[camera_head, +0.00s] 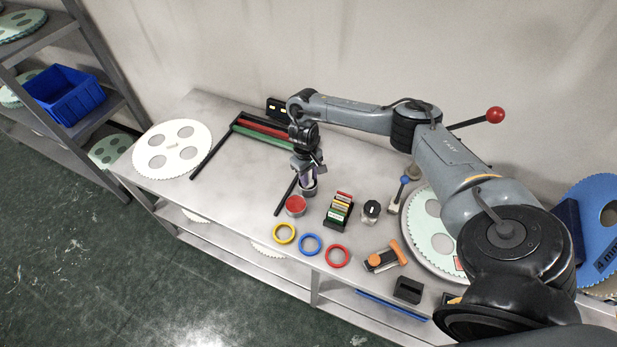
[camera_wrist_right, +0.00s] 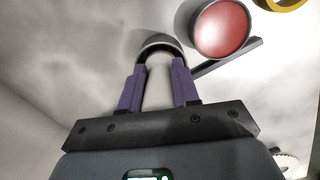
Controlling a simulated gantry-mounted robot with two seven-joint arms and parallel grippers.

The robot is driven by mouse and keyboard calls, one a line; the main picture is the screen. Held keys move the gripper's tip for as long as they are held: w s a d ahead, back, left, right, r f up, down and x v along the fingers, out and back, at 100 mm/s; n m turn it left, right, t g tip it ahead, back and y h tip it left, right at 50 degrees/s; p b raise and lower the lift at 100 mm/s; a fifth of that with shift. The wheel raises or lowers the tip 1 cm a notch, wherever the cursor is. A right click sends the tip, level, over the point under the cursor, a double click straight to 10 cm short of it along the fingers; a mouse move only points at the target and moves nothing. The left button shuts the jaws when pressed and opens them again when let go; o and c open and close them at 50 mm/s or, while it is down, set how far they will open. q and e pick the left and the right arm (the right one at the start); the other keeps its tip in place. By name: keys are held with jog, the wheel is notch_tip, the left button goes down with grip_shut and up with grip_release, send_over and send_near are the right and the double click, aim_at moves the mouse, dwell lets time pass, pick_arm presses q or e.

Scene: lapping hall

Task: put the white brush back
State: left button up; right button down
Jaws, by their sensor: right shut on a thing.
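My right gripper (camera_head: 307,174) points down over the middle of the bench. In the right wrist view its purple fingers (camera_wrist_right: 159,78) are shut on a pale upright shaft, which looks like the white brush (camera_wrist_right: 158,92). The far end of the brush meets a dark-rimmed round thing (camera_wrist_right: 160,43), perhaps a cup or the brush's own head; I cannot tell whether it is inside it. In the head view a small grey round thing (camera_head: 309,191) shows just below the fingers. My left gripper is out of view.
A red-topped tin (camera_head: 296,205) stands close beside the gripper. Nearby are a rack of coloured slides (camera_head: 340,209), a dark-topped pot (camera_head: 371,209), yellow (camera_head: 284,233), blue (camera_head: 311,244) and red (camera_head: 337,255) rings, and an orange-handled tool (camera_head: 386,257). The bench's left part is mostly clear around a white disc (camera_head: 173,169).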

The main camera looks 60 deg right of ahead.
jog(key=c, duration=0.8)
grip_release()
jog(key=shift+f, duration=0.1)
